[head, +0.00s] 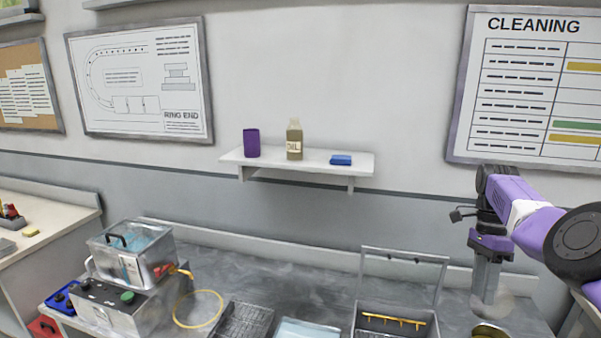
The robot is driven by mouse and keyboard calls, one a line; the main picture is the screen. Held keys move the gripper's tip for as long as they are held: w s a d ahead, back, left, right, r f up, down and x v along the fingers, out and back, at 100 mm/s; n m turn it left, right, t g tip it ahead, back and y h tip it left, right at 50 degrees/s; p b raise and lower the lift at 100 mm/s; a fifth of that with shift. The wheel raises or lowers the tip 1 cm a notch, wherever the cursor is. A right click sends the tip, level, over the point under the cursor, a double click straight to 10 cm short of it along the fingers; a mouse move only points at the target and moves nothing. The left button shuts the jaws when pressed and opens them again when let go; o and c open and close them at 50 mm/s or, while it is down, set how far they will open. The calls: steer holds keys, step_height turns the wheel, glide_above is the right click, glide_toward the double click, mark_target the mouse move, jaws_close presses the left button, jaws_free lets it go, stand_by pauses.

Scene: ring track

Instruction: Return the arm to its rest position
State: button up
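My purple and white arm (530,222) reaches in from the right edge of the head view. My gripper (486,296) points down at the right part of the grey workbench (290,268). Its grey fingers overlap in this view, so I cannot tell whether they are apart. A pale, blurry round shape shows around the fingertips. A brass-coloured round thing (489,330) is below them, cut off by the bottom edge.
An open metal box (385,332) with a raised lid frame and yellow rack stands left of my gripper. Further left are a wire basket (243,320), a yellow hose (178,319) and a lidded tank (130,250). A wall shelf (300,160) holds a bottle (294,141).

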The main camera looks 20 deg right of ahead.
steer(key=w+d+f+n+t+h, duration=0.2)
steer(key=w+d+n+t+h, duration=0.3)
steer(key=w+d, duration=0.55)
steer(key=s+d+f+n+t+h+b, duration=0.25)
steer(key=d+f+t+h, duration=0.25)
steer(key=f, duration=0.5)
steer(key=s+a+f+n+t+b, duration=0.1)
steer(key=s+a+n+t, duration=0.25)
steer(key=s+a, duration=0.45)
steer(key=s+a+f+n+t+y, duration=0.1)
steer(key=s+a+n+t, duration=0.25)
steer(key=a, duration=0.85)
steer(key=s+a+f+n+t+b, duration=0.1)
steer(key=s+a+n+t, duration=0.25)
steer(key=s+a, duration=0.5)
steer(key=s+a+r+n+y+b, duration=0.1)
steer(key=s+a+r+n+y, duration=0.15)
steer(key=s+a, duration=0.6)
steer(key=s+a+r+n+y+b, duration=0.1)
steer(key=s+a+r+y, duration=0.2)
steer(key=s+a, duration=0.55)
steer(key=s+a+f+g, duration=0.1)
steer(key=s+a, duration=0.1)
steer(key=s, duration=0.2)
steer(key=s+a+f+n+g+y+b, duration=0.1)
steer(key=s+a+f, duration=0.1)
steer(key=s, duration=0.2)
steer(key=shift+s+a, duration=0.25)
steer(key=shift+s, duration=0.15)
